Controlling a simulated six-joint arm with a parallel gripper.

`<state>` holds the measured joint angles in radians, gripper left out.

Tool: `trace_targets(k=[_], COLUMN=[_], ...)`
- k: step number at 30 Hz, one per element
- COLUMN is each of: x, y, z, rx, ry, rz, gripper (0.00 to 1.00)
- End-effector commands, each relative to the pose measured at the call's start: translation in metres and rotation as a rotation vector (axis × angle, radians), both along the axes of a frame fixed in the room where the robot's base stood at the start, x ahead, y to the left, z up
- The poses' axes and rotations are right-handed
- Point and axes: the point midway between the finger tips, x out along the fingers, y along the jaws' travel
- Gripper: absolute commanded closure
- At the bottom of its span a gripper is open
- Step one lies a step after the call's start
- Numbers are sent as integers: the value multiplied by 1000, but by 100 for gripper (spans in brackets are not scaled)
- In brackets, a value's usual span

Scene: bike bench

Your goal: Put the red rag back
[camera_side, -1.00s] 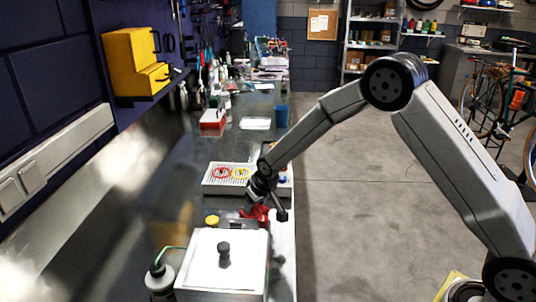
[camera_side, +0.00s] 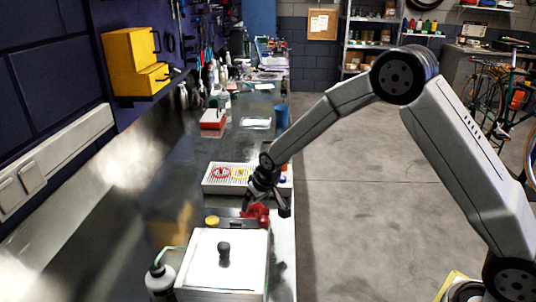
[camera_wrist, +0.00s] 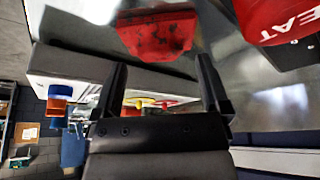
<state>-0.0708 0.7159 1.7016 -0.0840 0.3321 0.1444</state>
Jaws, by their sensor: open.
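The red rag (camera_side: 258,212) lies crumpled on the bench beside the near edge of the tray, and it also shows in the wrist view (camera_wrist: 158,36) with dark stains. My gripper (camera_side: 267,208) is just above and beside the rag in the side view. In the wrist view my gripper (camera_wrist: 164,75) has its two fingers spread wide with nothing between them. The rag shows beyond the fingertips, apart from them in that picture. Part of the rag is hidden behind the gripper in the side view.
A white tray (camera_side: 211,188) with red and yellow rings stands behind the gripper. A red lettered container (camera_wrist: 280,18) shows at upper right in the wrist view. A blue cup (camera_side: 282,116) stands farther back.

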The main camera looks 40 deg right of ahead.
Motion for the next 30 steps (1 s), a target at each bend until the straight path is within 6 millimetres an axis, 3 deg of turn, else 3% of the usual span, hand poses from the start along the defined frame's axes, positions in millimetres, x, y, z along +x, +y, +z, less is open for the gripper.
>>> trace_targets(k=[21, 30], x=[-33, -39], y=[0, 0], z=[81, 93], rx=[0, 0], ry=[-2, 1], rz=[1, 1], gripper=[4, 4])
